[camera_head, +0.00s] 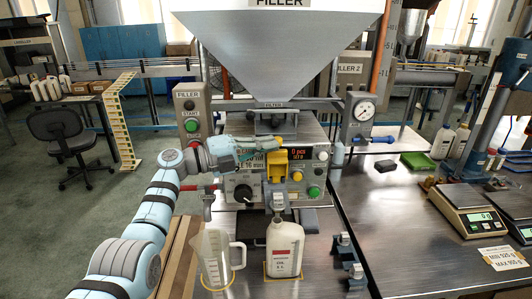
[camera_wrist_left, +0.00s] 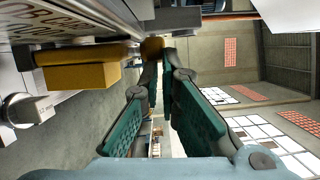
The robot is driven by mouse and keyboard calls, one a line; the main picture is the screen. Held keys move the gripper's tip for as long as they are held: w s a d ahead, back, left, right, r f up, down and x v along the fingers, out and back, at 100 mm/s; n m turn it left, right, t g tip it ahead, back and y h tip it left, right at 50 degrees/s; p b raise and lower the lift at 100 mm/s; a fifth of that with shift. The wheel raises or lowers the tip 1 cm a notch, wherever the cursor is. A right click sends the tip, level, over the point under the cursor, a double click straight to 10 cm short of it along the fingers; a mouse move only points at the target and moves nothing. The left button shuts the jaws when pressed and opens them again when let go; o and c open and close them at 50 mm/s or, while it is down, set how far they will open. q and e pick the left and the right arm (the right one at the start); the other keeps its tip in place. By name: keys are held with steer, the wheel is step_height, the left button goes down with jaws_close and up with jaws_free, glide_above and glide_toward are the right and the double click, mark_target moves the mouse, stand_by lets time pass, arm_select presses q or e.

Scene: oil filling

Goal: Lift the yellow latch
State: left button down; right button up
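The yellow latch (camera_head: 277,167) is on the front of the filler machine, left of its red display. In the left wrist view, a large yellow block (camera_wrist_left: 80,74) is at the upper left, with a smaller yellow-brown part (camera_wrist_left: 152,47) just beyond my fingertips. My left gripper (camera_head: 275,141) reaches in from the left, with its fingertips at the height of the latch's top. In the left wrist view its green-padded fingers (camera_wrist_left: 160,65) have a narrow gap between them, with nothing clearly held. Contact with the latch cannot be told. My right gripper is not in view.
A white oil bottle (camera_head: 285,250) stands below the nozzle, and a clear jug (camera_head: 214,258) stands to its left. The hopper (camera_head: 280,50) hangs above. A gauge (camera_head: 363,110) and a scale (camera_head: 466,210) are to the right. The right-hand tabletop (camera_head: 395,225) has free room.

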arm_select(q)
steer(key=shift+w, duration=0.75)
